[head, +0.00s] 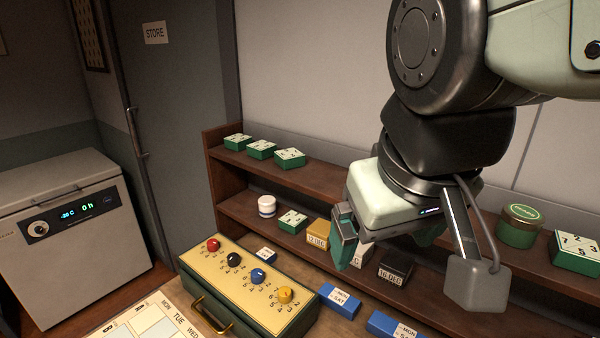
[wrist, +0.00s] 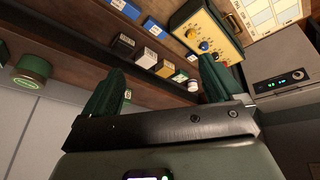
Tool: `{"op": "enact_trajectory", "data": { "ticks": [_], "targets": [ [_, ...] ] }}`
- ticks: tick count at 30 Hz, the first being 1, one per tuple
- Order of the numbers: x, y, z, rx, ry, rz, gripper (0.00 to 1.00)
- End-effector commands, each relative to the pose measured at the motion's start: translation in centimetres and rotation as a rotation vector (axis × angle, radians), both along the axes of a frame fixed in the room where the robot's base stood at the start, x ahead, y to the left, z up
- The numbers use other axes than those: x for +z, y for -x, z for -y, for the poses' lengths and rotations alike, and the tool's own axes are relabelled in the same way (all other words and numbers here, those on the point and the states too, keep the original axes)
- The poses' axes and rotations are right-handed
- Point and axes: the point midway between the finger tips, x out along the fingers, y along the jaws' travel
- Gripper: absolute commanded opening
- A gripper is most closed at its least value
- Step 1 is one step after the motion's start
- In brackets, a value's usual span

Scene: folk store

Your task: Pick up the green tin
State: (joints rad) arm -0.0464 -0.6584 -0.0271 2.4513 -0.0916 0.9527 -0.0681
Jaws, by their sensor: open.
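My gripper (head: 385,245) is to the left of the tin in the head view, in front of the shelf. In the wrist view my gripper (wrist: 160,84) has its two green fingers spread wide, with nothing held between them. The tin lies outside the fingers, apart from them.
A green numbered box (head: 575,253) stands just right of the tin. Black (head: 396,269) and yellow (head: 320,232) date blocks and a white jar (head: 267,206) share the shelf row. A panel with coloured knobs (head: 246,275) and blue blocks (head: 339,301) are in front.

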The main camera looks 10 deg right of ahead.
Motion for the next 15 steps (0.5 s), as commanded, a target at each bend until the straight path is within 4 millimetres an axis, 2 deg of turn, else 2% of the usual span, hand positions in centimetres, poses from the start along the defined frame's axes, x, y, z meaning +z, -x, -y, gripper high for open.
{"op": "enact_trajectory", "data": {
  "ticks": [9, 15],
  "targets": [
    [-2.2, -5.0, 9.2, 0.345, 0.440, -0.576, 0.93],
    [-2.5, -8.6, 14.9, 0.552, 0.677, -0.997, 0.93]
  ]
}}
